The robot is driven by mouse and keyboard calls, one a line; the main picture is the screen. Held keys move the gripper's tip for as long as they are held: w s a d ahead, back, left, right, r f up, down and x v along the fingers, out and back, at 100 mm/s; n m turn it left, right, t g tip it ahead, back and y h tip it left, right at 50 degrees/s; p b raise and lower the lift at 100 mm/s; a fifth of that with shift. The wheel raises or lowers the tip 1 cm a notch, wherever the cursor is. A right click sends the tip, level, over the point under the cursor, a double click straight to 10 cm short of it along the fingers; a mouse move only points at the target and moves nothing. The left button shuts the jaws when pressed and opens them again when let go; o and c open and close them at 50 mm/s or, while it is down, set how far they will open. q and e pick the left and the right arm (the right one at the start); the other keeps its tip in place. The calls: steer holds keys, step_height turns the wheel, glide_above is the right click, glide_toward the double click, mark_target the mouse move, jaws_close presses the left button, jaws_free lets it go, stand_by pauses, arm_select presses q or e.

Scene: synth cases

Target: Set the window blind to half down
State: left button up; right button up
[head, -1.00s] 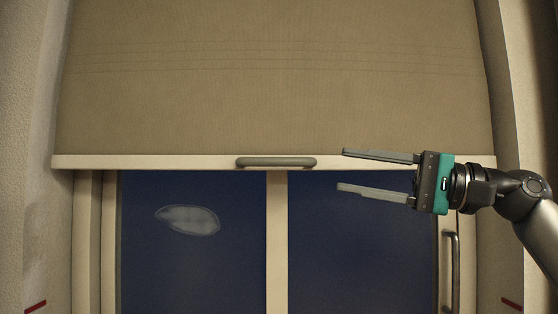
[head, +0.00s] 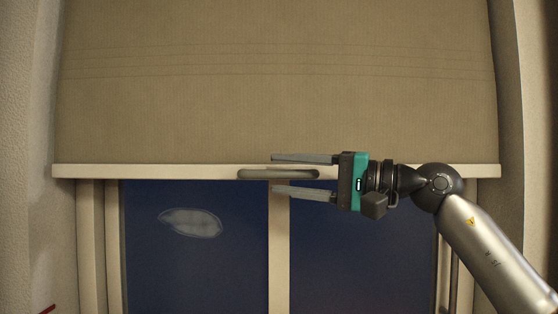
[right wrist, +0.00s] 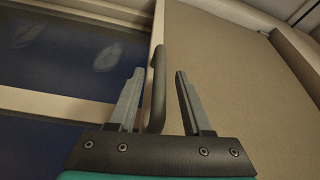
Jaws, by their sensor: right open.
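The window blind (head: 280,110) is a tan fabric sheet over the upper part of the window, with a pale bottom rail (head: 150,171). A grey bar handle (head: 255,174) sits at the middle of the rail. My right gripper (head: 274,174) comes in from the right and is open, one finger above the handle and one below. In the right wrist view the handle (right wrist: 157,80) lies between the open fingers (right wrist: 158,85), nearer the left one. The gripper hides part of the rail. My left gripper is not in view.
Below the rail, dark glass panes (head: 190,265) show either side of a pale middle bar (head: 279,260). A whitish oval patch (head: 190,222) shows at the left pane. Side walls flank the window, with a red mark (head: 47,309) low on the left one.

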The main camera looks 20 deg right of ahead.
steer(key=shift+x, duration=0.85)
steer(key=shift+c, duration=0.3)
jaws_close()
stand_by(0.5)
